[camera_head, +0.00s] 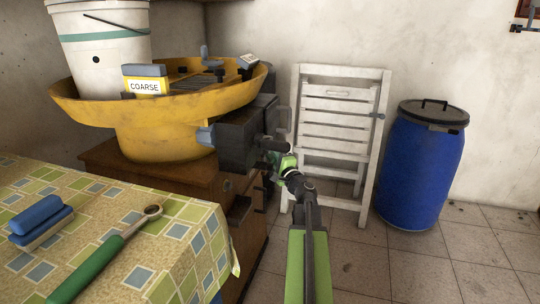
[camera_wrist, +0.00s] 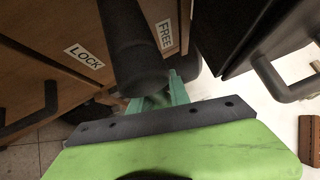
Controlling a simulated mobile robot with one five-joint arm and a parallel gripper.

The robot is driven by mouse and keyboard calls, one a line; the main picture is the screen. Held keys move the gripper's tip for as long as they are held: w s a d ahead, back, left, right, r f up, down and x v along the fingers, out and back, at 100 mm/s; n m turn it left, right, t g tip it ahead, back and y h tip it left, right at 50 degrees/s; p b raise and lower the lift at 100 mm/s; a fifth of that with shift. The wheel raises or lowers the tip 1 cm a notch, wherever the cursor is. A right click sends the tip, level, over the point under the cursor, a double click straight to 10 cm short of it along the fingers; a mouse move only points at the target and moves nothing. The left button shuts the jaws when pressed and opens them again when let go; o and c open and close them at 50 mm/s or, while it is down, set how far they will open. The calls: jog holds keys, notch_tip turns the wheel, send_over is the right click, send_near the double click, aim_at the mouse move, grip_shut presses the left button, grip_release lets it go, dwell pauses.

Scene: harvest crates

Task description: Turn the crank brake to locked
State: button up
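The crank brake is on the dark grey gearbox (camera_head: 245,138) at the side of the yellow tub machine (camera_head: 165,125). In the wrist view a thick dark cylindrical handle (camera_wrist: 132,45) comes down between a LOCK label (camera_wrist: 84,56) on the left and a FREE label (camera_wrist: 165,34) on the right, with its end nearer FREE. My gripper (camera_head: 284,163) is beside the dark handle parts of the gearbox. Its green fingers (camera_wrist: 165,93) are just at the handle's lower end, partly hidden by it. I cannot tell whether they touch or grip it.
A table with a patterned cloth (camera_head: 185,235) is at the front left, bearing a green-handled wrench (camera_head: 100,260) and a blue brush (camera_head: 38,220). A white folding chair (camera_head: 340,105) and a blue barrel (camera_head: 418,175) stand behind. Floor is free at the right.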

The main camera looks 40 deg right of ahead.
grip_shut()
jog(key=shift+d, duration=0.1)
dwell(0.9)
